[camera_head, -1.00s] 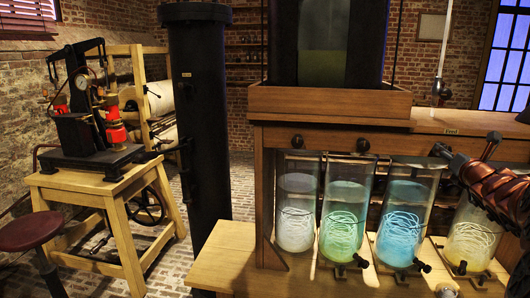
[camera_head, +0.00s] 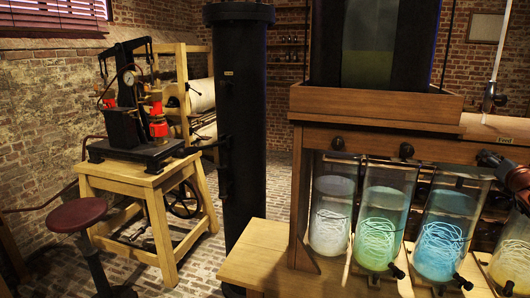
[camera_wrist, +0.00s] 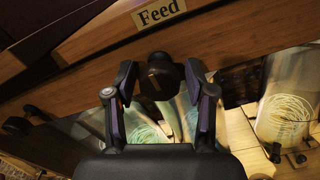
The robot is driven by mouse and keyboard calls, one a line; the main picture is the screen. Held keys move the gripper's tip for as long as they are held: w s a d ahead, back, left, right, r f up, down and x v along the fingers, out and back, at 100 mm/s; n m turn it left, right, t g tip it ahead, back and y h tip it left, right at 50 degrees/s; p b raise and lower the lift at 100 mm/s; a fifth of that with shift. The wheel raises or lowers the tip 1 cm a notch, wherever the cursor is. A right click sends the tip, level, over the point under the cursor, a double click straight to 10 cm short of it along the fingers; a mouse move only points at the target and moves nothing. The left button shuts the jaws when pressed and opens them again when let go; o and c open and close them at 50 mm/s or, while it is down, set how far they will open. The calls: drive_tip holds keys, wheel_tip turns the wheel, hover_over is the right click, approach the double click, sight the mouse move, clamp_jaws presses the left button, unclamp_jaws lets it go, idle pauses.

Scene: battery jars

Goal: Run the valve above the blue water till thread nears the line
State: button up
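The blue-water jar (camera_head: 443,235) stands third from the left under the wooden beam, with a coil of pale thread (camera_head: 440,250) in its lower part. I cannot make out a line on its glass. In the wrist view a dark round valve knob (camera_wrist: 160,75) sits on the beam below the "Feed" label (camera_wrist: 159,14). My gripper (camera_wrist: 162,72) has its two fingers apart, one on each side of this knob. A gap shows at the left finger; contact at the right is unclear. In the head view my gripper (camera_head: 492,160) hides the knob above the blue jar.
White (camera_head: 330,215) and green (camera_head: 385,220) jars stand left of the blue one. A yellowish jar (camera_wrist: 284,118) stands to the right. Other knobs (camera_head: 337,143) line the beam. A black column (camera_head: 238,130), a pump on a wooden table (camera_head: 150,178) and a stool (camera_head: 77,214) stand left.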

drive_tip(key=c, duration=0.8)
drive_tip(key=shift+f+n+b, duration=0.25)
drive_tip(key=shift+n+b, duration=0.15)
drive_tip(key=shift+b, duration=0.4)
drive_tip(key=shift+c, duration=0.2)
drive_tip(key=n+b, duration=0.4)
drive_tip(key=shift+r+n+b, duration=0.3)
drive_tip(key=shift+n+b, duration=0.15)
drive_tip(key=shift+n, duration=0.65)
